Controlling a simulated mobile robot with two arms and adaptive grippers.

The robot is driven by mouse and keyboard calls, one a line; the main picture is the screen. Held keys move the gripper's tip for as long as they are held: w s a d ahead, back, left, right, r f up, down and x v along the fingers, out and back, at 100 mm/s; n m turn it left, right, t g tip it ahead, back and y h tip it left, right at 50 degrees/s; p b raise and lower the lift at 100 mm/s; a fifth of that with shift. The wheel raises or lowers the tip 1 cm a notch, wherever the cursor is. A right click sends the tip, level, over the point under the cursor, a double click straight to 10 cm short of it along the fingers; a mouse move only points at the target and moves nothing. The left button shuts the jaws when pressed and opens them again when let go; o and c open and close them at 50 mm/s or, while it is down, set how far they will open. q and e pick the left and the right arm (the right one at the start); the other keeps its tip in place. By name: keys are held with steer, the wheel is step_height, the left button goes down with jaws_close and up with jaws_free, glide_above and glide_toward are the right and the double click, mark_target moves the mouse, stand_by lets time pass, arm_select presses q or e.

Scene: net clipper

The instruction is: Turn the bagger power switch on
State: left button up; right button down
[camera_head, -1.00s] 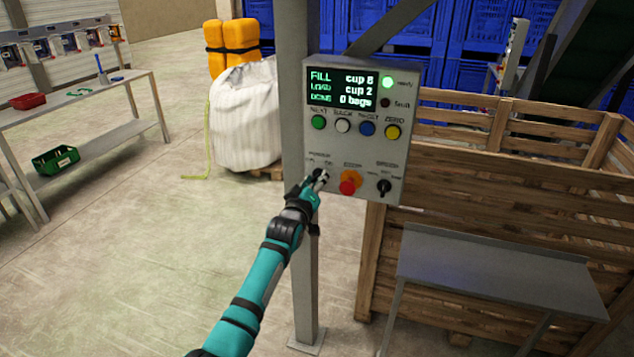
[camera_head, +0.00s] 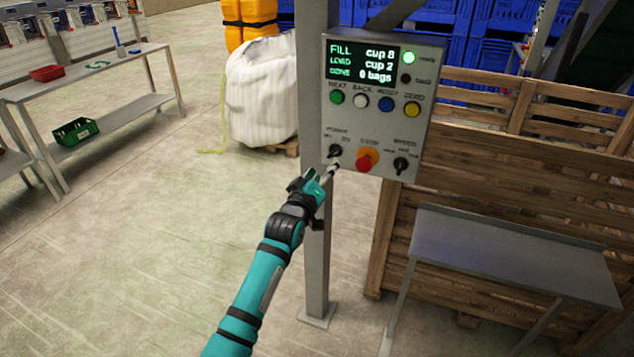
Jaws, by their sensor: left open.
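The grey bagger control box (camera_head: 345,125) is mounted on a steel post. Its power switch (camera_head: 335,151) is a black rotary knob at the lower left of the panel, and its pointer direction is too small to be sure of. The screen (camera_head: 362,64) is lit and reads FILL cup 8, LOAD cup 2, 0 bags. The green ready lamp (camera_head: 409,57) is lit. My left gripper (camera_head: 333,169) is open, just below the power switch and apart from it, with nothing between its fingers. My right gripper is not in view.
A red stop button (camera_head: 364,162) on an orange base sits right of the power switch, with a black speed knob (camera_head: 400,165) farther right. The steel post (camera_head: 316,265) stands below the box. A metal table (camera_head: 510,255) and wooden crate (camera_head: 480,180) are at the right.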

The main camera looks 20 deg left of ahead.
arm_select(q)
steer(key=s, duration=0.5)
stand_by(0.3)
steer(key=s+d+f+m+g, duration=0.1)
steer(key=s+f+g, duration=0.1)
steer(key=f, duration=0.9)
steer(key=s+f+m+g, duration=0.2)
steer(key=f, duration=0.9)
steer(key=s+f+m+g, duration=0.1)
steer(key=s+f+g, duration=0.2)
steer(key=s+f, duration=0.55)
steer(key=s+f+m+g, duration=0.2)
steer(key=s+f, duration=0.4)
steer(key=f, duration=0.6)
steer(key=s+f+m+g, duration=0.1)
steer(key=s+f, duration=0.5)
steer(key=s, duration=0.7)
steer(key=s+a+f+m+g, duration=0.1)
steer(key=s+f+g, duration=0.3)
steer(key=s, duration=1)
steer(key=s+a+f+m+g, duration=0.1)
steer(key=s+f+m+g, duration=0.1)
steer(key=s+f, duration=0.7)
steer(key=s+g, duration=0.1)
steer(key=s, duration=0.3)
steer(key=shift+s+m+y, duration=0.15)
steer(key=shift+m+y, duration=0.15)
steer(key=shift+m, duration=0.1)
